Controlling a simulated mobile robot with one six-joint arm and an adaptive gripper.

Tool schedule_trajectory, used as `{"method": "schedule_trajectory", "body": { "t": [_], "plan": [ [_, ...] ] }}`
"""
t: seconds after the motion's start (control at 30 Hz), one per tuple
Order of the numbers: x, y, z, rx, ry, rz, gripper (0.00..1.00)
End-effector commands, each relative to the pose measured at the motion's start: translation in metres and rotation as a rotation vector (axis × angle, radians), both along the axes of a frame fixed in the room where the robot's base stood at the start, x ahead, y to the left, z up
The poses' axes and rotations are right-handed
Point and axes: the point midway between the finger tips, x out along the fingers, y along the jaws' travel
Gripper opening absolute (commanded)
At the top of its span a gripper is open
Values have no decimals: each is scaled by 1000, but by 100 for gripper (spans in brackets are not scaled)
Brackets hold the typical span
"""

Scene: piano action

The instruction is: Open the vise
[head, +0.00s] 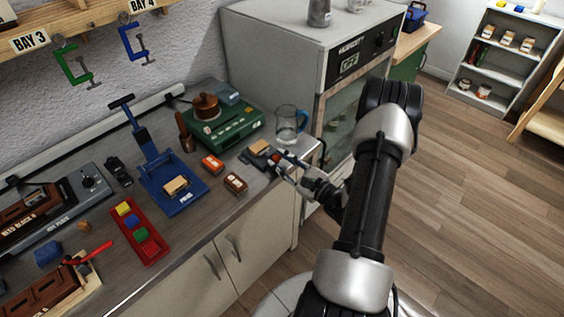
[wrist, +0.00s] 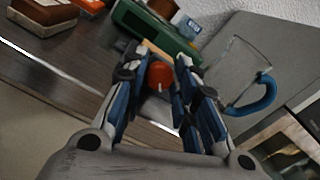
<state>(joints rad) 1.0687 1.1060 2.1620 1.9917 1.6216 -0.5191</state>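The vise (head: 258,155) is a small dark tool near the right end of the counter, with a tan wooden block (head: 259,146) at it. Its round orange-red knob (head: 276,157) faces my gripper. In the wrist view the knob (wrist: 160,76) sits between the two fingers. My gripper (head: 284,160) reaches in from the right at knob height, and its fingers (wrist: 162,72) are apart, one on each side of the knob. I cannot see clear contact on either side. The fingers and knob hide much of the vise in the wrist view.
A glass mug with a blue handle (head: 287,124) stands close behind my gripper; it is just right of the fingers in the wrist view (wrist: 243,75). A green device (head: 228,132) is behind the vise. The grey humidity cabinet (head: 280,45) stands at the right. Small blocks (head: 212,164) lie left.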

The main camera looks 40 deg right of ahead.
Motion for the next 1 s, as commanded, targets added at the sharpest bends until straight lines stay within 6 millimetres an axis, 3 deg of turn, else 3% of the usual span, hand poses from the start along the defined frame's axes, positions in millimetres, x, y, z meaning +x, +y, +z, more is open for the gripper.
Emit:
{"method": "schedule_trajectory", "body": {
  "t": [0.23, 0.63, 0.77, 1.0],
  "plan": [
    [0, 0, 0, 1, 0, 0, 45],
    [-6, -1, 0, 1, -1, -2, 45],
    [-25, -4, 0, 2, 0, -6, 45],
    [-78, -8, 0, 2, -1, -8, 45]
  ]
}}
